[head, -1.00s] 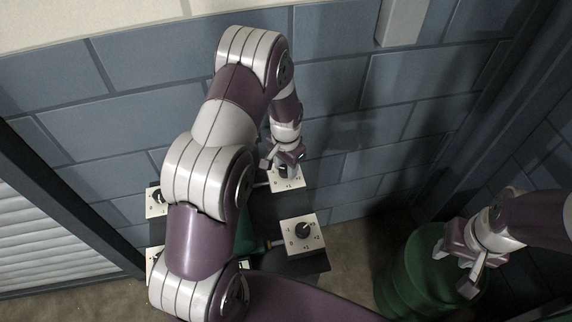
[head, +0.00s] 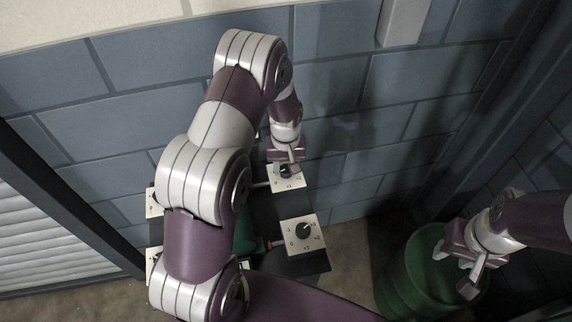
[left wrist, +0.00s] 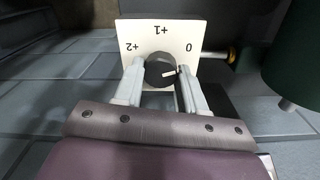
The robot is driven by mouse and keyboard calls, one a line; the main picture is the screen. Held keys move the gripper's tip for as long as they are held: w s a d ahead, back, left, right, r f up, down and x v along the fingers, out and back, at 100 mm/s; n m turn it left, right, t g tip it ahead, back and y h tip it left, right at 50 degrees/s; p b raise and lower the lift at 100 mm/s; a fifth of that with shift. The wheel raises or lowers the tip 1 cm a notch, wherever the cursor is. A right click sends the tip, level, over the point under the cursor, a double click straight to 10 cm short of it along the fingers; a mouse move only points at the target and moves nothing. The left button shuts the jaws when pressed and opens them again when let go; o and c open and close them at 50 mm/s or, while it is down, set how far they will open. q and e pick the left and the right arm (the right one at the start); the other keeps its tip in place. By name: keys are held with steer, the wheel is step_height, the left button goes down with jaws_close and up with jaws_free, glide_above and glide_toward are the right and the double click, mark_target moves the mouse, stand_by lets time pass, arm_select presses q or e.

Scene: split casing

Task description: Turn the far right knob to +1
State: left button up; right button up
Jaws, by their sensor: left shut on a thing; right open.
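The far right knob (left wrist: 158,68) is a dark round knob with a white pointer mark, on a white plate (left wrist: 137,30) printed +2, +1 and 0. In the left wrist view the mark points right and slightly up, below the 0 and away from the +1. My left gripper (left wrist: 158,80) is shut on this knob, one finger on each side. In the head view my left gripper (head: 286,165) reaches down over the far right plate (head: 291,185) and hides part of the knob. My right gripper (head: 462,272) is open and empty.
The near right knob (head: 303,231) sits on its own plate on the dark casing (head: 265,210). Left plates (head: 152,204) are partly hidden by my left arm. A green barrel (head: 400,285) stands under my right gripper. A blue block wall (head: 345,135) rises close behind the casing.

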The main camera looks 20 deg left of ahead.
mark_target(286, 169)
arm_select(q)
steer(key=n, duration=0.7)
steer(key=shift+r, duration=0.1)
steer(key=n, duration=0.4)
steer(key=shift+n, duration=1.6)
steer(key=shift+r, duration=0.1)
steer(key=o, duration=1.1)
steer(key=shift+s, duration=0.1)
steer(key=shift+r, duration=0.2)
step_height(286, 169, up, 12)
steer(key=shift+r+b, duration=0.1)
steer(key=shift+b, duration=1)
